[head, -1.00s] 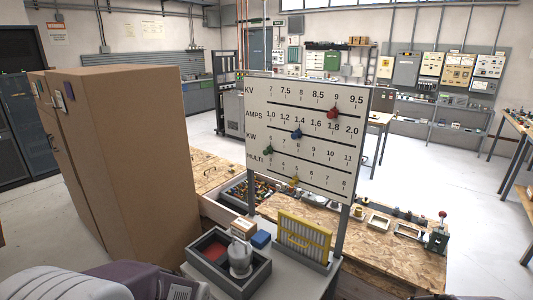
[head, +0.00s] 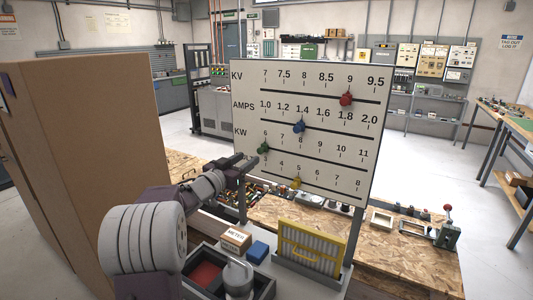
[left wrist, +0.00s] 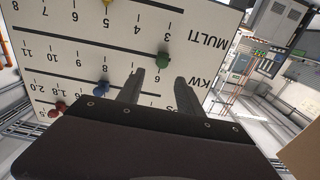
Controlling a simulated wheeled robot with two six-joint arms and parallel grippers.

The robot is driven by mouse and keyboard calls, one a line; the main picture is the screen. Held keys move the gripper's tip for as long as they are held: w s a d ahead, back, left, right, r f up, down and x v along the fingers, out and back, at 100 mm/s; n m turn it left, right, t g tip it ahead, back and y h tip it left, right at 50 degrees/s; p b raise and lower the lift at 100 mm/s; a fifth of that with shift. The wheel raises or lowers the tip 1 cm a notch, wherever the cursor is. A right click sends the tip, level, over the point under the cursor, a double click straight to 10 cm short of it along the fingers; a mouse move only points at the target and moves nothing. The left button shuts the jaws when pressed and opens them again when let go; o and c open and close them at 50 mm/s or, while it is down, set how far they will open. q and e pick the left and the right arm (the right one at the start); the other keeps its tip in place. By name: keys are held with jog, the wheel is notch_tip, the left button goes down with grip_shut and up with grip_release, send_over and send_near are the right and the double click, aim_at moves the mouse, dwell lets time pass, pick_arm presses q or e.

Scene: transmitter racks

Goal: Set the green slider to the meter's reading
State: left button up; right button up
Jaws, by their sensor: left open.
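The white scale board (head: 318,88) stands upright on posts, with rows marked KV, AMPS, KW and MULTI. The green slider (head: 263,148) sits at the left end of the KW line, just below the 6. In the left wrist view, where the board shows upside down, the green slider (left wrist: 162,62) is just beyond the fingertips. My left gripper (head: 247,161) is open and empty, just in front of the board near the slider; in the wrist view its fingers (left wrist: 160,80) are apart. No meter dial is readable. My right gripper is not in view.
Red (head: 346,99), blue (head: 299,126) and yellow (head: 296,182) sliders sit on the other lines. Below are a small box labelled METER (head: 235,239), a blue block (head: 257,251), a yellow-framed rack (head: 311,247) and a dark tray (head: 262,287). A tall brown cabinet (head: 95,150) stands left.

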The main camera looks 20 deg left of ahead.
aim_at(259, 151)
pick_arm(q)
jog(key=w, duration=0.2)
jog(key=w+p, duration=0.1)
jog(key=w, duration=0.5)
jog(key=shift+w+d+f+p, duration=0.1)
jog(key=shift+w+d+p, duration=0.1)
jog(key=shift+d+p, duration=0.15)
jog(key=shift+w+d, duration=0.15)
jog(key=shift+w, duration=0.15)
jog(key=shift+w+f, duration=0.1)
jog(key=shift+w, duration=0.15)
grip_shut()
dwell(0.4)
